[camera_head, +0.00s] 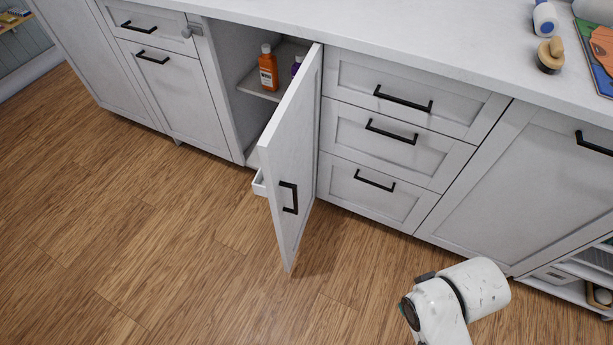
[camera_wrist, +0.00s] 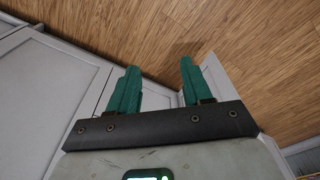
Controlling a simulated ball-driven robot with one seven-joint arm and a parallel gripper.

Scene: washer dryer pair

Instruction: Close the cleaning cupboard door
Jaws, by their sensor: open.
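The white cupboard door (camera_head: 293,150) stands wide open in the head view, swung out from the cabinet front, hinged on its right side. The open cupboard (camera_head: 235,60) shows a shelf with an orange bottle (camera_head: 268,70) and a partly hidden purple item (camera_head: 296,66). My gripper (camera_wrist: 159,66) shows in the wrist view with two green fingers apart and nothing between them. White panels lie beside the fingers there; I cannot tell which one is the door. The gripper is out of the head view.
Drawers (camera_head: 395,140) with black handles stand right of the door. The wooden floor (camera_head: 150,230) in front is clear. My white arm link (camera_head: 455,300) is at lower right. An open shelf (camera_head: 585,275) stands at far right.

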